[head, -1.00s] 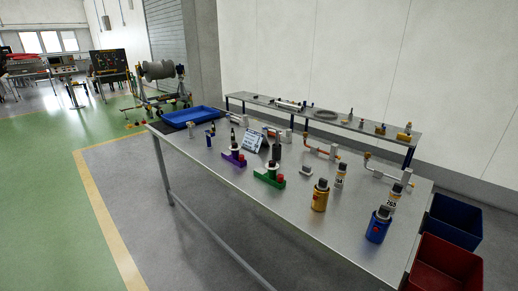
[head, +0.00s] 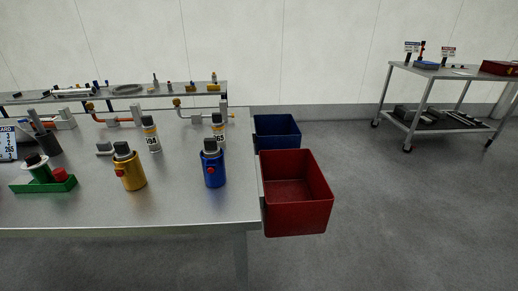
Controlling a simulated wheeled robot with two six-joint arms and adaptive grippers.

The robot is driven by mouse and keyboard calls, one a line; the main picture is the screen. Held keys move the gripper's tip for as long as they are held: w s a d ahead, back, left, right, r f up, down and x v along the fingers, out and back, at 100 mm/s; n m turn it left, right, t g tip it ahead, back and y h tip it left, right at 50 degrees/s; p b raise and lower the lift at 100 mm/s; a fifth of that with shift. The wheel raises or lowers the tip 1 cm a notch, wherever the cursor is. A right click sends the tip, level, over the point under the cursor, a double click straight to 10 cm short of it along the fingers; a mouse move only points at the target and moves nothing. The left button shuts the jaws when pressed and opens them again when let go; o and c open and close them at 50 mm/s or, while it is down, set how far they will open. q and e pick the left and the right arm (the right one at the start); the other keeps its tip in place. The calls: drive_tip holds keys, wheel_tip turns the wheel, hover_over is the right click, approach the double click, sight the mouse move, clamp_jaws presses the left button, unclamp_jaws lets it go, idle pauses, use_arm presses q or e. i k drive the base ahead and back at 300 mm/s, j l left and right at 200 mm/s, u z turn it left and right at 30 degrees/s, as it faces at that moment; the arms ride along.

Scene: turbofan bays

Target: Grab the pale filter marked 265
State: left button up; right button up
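The pale filter marked 265 (head: 218,130) stands upright near the right end of the metal table (head: 200,211). It has a dark top and is partly hidden behind a blue canister (head: 213,168) with a red spot. A similar pale filter marked 194 (head: 151,135) stands to its left, behind a yellow canister (head: 129,171). Neither of my grippers is in the head view.
A red bin (head: 295,190) and a blue bin (head: 277,131) are at the table's right end. A green fixture (head: 45,183) stands at the left. Pipe fittings and a raised shelf (head: 130,94) line the back. A cart (head: 440,73) stands far right, with open floor before it.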

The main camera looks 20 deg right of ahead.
sight(218, 125)
drive_tip(key=i+j+z, duration=0.15)
drive_tip(key=j, duration=0.2)
drive_tip(key=i+j+z, duration=0.1)
drive_tip(key=j, duration=0.3)
drive_tip(key=i+j+z, duration=0.15)
drive_tip(key=j, duration=0.25)
drive_tip(key=i+j+z, duration=0.15)
drive_tip(key=j, duration=0.25)
drive_tip(key=i, duration=0.1)
